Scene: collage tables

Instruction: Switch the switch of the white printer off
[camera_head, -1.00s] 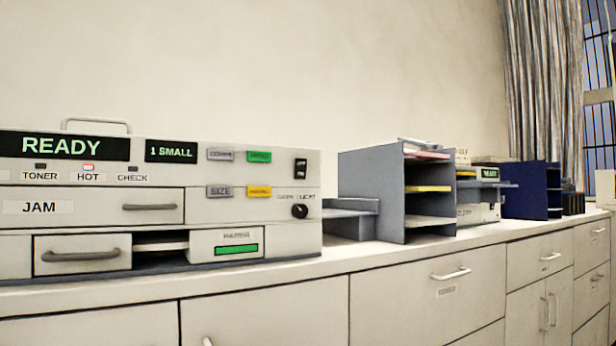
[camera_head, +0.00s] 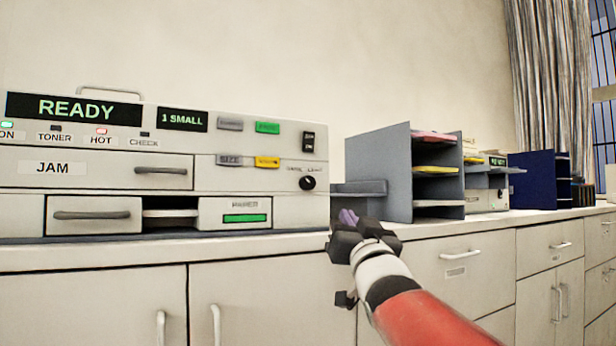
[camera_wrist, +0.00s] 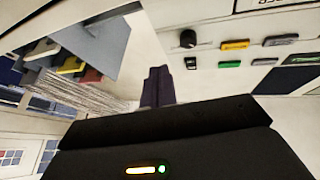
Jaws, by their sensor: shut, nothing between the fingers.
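The white printer (camera_head: 205,145) stands on the counter at the left, with its display reading READY. Its black rocker switch (camera_head: 308,142) is at the upper right of the front panel, above a round black knob (camera_head: 307,183). In the wrist view the picture is upside down, and the switch (camera_wrist: 191,63) lies just below the knob (camera_wrist: 188,39). My gripper (camera_head: 347,215) is shut and empty, with its purple fingers low and right of the printer's right edge. In the wrist view my gripper (camera_wrist: 157,85) points left of the switch, apart from the printer.
A grey paper sorter (camera_head: 385,175) with coloured sheets stands right of the printer, behind my gripper. Farther right are a second machine (camera_head: 487,195) and a blue organiser (camera_head: 533,180). The cabinet fronts (camera_head: 260,300) run below the counter edge.

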